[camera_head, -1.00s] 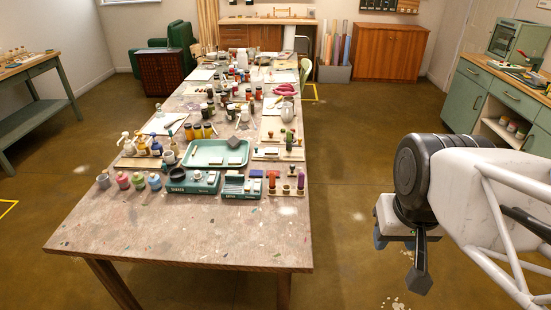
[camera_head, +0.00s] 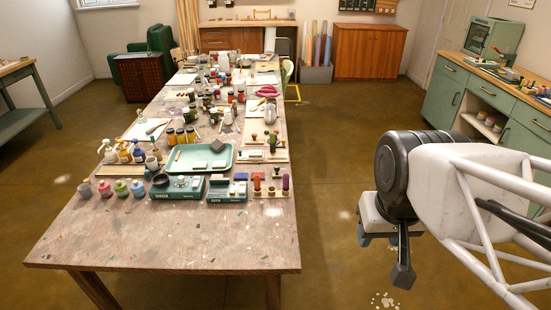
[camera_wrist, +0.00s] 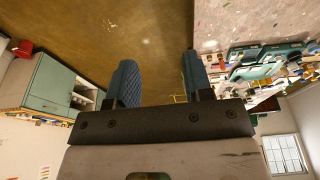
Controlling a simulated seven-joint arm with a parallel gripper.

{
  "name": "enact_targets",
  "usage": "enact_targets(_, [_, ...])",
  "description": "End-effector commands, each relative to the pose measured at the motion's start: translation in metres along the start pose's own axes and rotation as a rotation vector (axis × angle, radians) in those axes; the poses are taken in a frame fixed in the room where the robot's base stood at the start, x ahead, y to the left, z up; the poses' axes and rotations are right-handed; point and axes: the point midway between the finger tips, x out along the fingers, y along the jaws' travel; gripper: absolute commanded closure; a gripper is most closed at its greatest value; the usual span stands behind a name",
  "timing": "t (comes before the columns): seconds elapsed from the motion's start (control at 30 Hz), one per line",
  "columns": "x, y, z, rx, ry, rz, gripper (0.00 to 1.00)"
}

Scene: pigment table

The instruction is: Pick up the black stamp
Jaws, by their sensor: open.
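My gripper (camera_head: 384,256) hangs open and empty over the floor, to the right of the table. Its two blue pads stand wide apart in the wrist view (camera_wrist: 160,82), with nothing between them. Several small upright stamps stand in a row near the front right of the table. I cannot tell for sure which stamp is the black one. My gripper is well apart from all of them.
The long table (camera_head: 180,240) has a clear front strip. Behind it stand paint jars (camera_head: 121,188), teal boxes (camera_head: 178,187) and a green tray (camera_head: 201,167). Green-handled stamps (camera_head: 273,141) stand farther back. A green cabinet (camera_head: 480,100) lines the right wall. The floor between is clear.

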Motion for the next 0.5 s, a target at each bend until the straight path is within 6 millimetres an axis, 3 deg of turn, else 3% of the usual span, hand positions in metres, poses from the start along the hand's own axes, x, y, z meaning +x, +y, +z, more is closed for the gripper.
enact_targets(0.5, [-0.0008,-0.0007,-0.0085,0.016,-0.003,0.001,0.44])
